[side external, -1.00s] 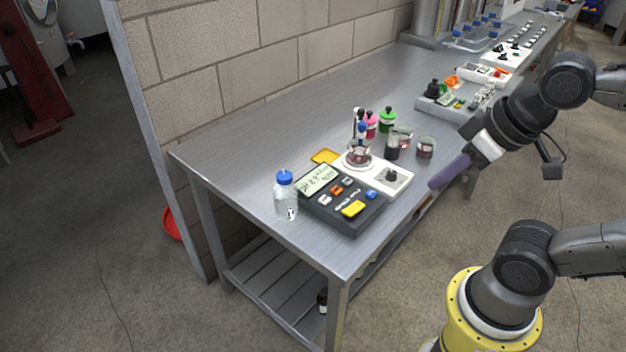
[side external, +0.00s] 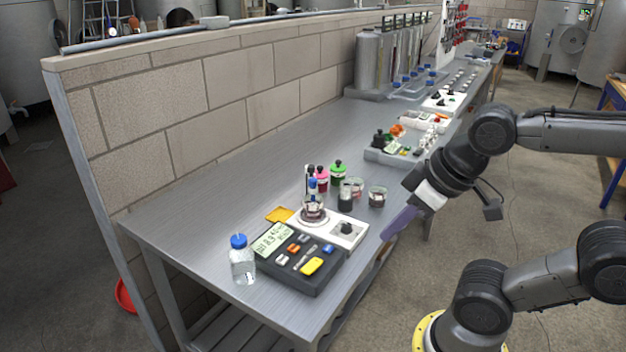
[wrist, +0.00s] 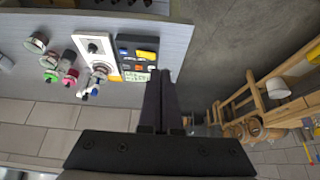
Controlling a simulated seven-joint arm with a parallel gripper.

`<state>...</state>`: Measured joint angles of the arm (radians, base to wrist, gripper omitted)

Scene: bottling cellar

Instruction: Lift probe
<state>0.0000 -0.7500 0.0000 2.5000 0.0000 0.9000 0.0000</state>
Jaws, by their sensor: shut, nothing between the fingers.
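The probe, a slim stick with a blue top (side external: 313,185), stands in a beaker of dark red liquid (side external: 314,213) on a white stirrer (side external: 347,231). In the wrist view the blue top (wrist: 88,91) shows beside the white stirrer (wrist: 95,48). A dark meter (side external: 318,283) with a lit display stands beside the stirrer; it also shows in the wrist view (wrist: 124,50). My gripper (side external: 387,236) is shut and empty, to the right of the stirrer by the bench's front edge, apart from the probe. Its two fingers (wrist: 161,75) touch each other in the wrist view. The probe's lower end is hard to make out.
A clear bottle with a blue cap (side external: 243,265) stands left of the meter. Bottles with green (side external: 338,175) and pink caps (side external: 322,180) and cups of dark liquid (side external: 377,197) crowd behind the stirrer. The bench's left rear (side external: 200,210) is clear.

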